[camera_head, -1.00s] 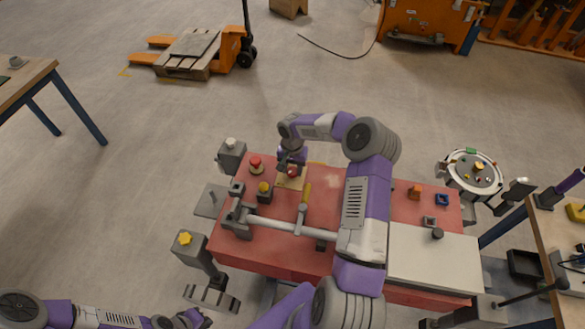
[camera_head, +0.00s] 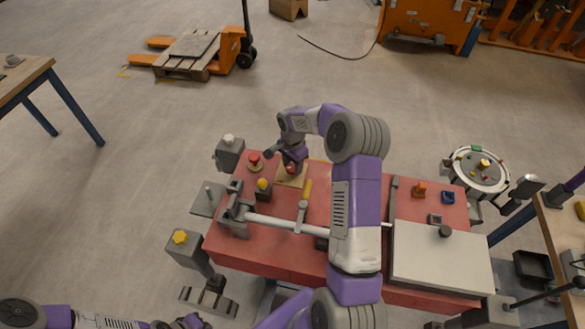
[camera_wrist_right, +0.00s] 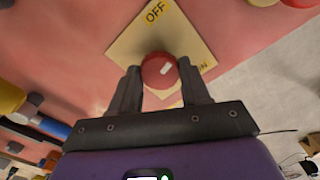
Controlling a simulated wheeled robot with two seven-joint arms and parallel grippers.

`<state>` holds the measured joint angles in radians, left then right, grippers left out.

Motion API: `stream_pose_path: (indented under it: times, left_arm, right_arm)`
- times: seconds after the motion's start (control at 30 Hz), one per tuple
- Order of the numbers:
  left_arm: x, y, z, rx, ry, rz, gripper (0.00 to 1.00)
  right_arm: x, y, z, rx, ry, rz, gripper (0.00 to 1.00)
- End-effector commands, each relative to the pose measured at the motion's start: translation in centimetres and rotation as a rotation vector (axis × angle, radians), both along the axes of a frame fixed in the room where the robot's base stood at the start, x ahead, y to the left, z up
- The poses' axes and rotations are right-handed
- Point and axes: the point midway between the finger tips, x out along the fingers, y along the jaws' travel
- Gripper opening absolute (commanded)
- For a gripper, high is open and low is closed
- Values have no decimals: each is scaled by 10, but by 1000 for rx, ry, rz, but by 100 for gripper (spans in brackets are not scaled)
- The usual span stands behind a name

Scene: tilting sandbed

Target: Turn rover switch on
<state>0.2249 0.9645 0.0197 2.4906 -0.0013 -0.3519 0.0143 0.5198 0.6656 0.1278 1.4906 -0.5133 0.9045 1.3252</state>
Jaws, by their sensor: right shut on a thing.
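The rover switch is a red round knob (camera_wrist_right: 158,70) with a white mark, on a cream plate (camera_wrist_right: 122,46). In the wrist view "OFF" is at the plate's top and a partly hidden "ON" at its right. The white mark slants up and right, between the two labels. The knob (camera_head: 291,168) also shows in the head view, at the red table's far left. My right gripper (camera_wrist_right: 158,82) is shut on the knob, one finger on each side. My left gripper (camera_head: 190,322) is at the bottom edge, partly cut off; its jaws are unclear.
The red table (camera_head: 275,257) carries a red button (camera_head: 254,158), a yellow button (camera_head: 263,184), a yellow-handled lever (camera_head: 306,192) and a grey bar (camera_head: 280,222) near the knob. A pale lid (camera_head: 440,262) covers the table's right part.

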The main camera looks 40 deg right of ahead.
Motion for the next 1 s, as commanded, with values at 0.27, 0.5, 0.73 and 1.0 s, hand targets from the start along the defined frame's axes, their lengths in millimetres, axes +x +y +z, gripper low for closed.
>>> stream_pose_path:
  times: [0.27,0.5,0.73,1.0]
  left_arm:
    - [0,0,-11,0,0,0,0]
    - [0,0,-11,0,0,0,0]
    - [0,0,-6,0,0,0,0]
    - [0,0,2,0,0,0,0]
  right_arm:
    - [1,1,0,-1,-2,-263,16]
    - [1,1,1,0,-2,-491,16]
    - [1,0,2,-1,-1,-701,16]
    - [1,1,2,0,-1,-894,16]
